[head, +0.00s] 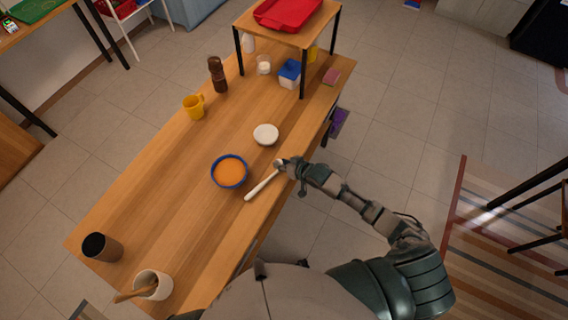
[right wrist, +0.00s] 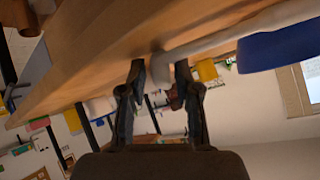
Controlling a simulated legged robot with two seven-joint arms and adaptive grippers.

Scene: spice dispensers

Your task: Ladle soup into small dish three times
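A blue bowl (head: 229,183) of orange soup stands near the front edge of the table; its blue side shows at upper right in the right wrist view (right wrist: 278,48). A small white dish (head: 265,134) sits beyond it. A pale ladle (head: 261,187) lies along the table's edge beside the bowl. My right gripper (head: 284,164) is at the ladle's far end. In the right wrist view the fingers (right wrist: 160,74) stand apart, with the ladle's pale end (right wrist: 196,48) between them and gaps visible. My left gripper is out of view.
On the wooden table (head: 150,200) are a yellow mug (head: 194,106), a brown pepper mill (head: 217,75), a dark brown cup (head: 102,248) and a white pot (head: 152,284) with a wooden utensil. A raised shelf (head: 295,36) with a red tray (head: 287,12) stands at the far end.

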